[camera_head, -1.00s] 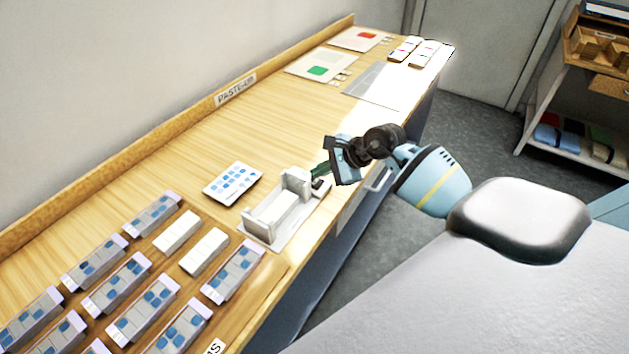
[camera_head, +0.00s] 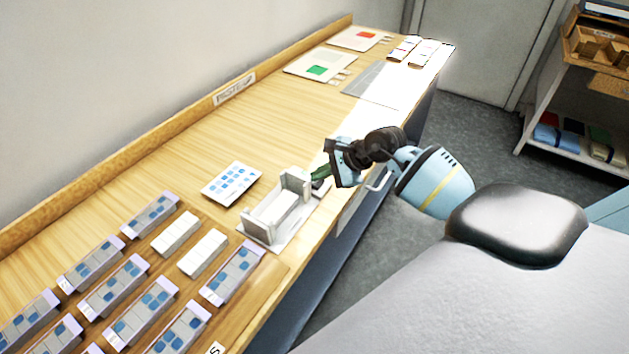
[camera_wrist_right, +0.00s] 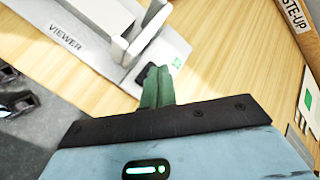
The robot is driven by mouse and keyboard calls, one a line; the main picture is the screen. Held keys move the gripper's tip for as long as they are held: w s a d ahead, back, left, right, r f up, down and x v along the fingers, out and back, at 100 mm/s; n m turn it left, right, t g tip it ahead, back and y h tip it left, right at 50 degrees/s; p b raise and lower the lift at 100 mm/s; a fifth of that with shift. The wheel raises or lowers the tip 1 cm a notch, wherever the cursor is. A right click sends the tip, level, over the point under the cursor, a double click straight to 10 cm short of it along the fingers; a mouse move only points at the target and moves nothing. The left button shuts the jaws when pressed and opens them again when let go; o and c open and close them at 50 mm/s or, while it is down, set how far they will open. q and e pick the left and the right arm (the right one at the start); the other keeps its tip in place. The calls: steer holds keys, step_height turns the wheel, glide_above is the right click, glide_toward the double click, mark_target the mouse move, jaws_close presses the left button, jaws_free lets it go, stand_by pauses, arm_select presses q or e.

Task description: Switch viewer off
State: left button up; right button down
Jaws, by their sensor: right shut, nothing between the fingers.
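The viewer (camera_head: 262,232) is a light grey plate carrying a white, open-topped holder, near the front edge of the wooden table. It also shows in the right wrist view, where its plate (camera_wrist_right: 85,45) is labelled VIEWER. A black switch (camera_wrist_right: 149,74) and a small green mark (camera_wrist_right: 178,62) sit at the plate's end. My right gripper (camera_head: 317,174) has its green fingers shut and empty at that end. In the right wrist view the fingertips (camera_wrist_right: 156,72) overlap the switch; I cannot tell whether they touch it. My left gripper is not in view.
A card with blue marks (camera_head: 231,184) lies left of the viewer. Several grey strips with blue marks and two white blocks (camera_head: 203,252) fill the near left. Boards with green (camera_head: 316,70) and red patches lie at the far end. The middle table is clear.

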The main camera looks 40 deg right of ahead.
mark_target(320, 182)
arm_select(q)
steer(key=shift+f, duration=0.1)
arm_select(e)
steer(key=shift+f, duration=0.2)
steer(key=shift+r, duration=0.1)
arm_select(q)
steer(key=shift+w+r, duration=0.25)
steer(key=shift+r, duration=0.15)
arm_select(e)
steer(key=shift+r, duration=0.65)
step_height(320, 182, up, 2)
steer(key=shift+p, duration=0.55)
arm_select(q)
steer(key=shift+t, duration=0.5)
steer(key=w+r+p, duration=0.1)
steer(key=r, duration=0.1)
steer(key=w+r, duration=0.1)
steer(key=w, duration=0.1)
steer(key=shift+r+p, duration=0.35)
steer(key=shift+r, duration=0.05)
arm_select(e)
step_height(320, 182, up, 4)
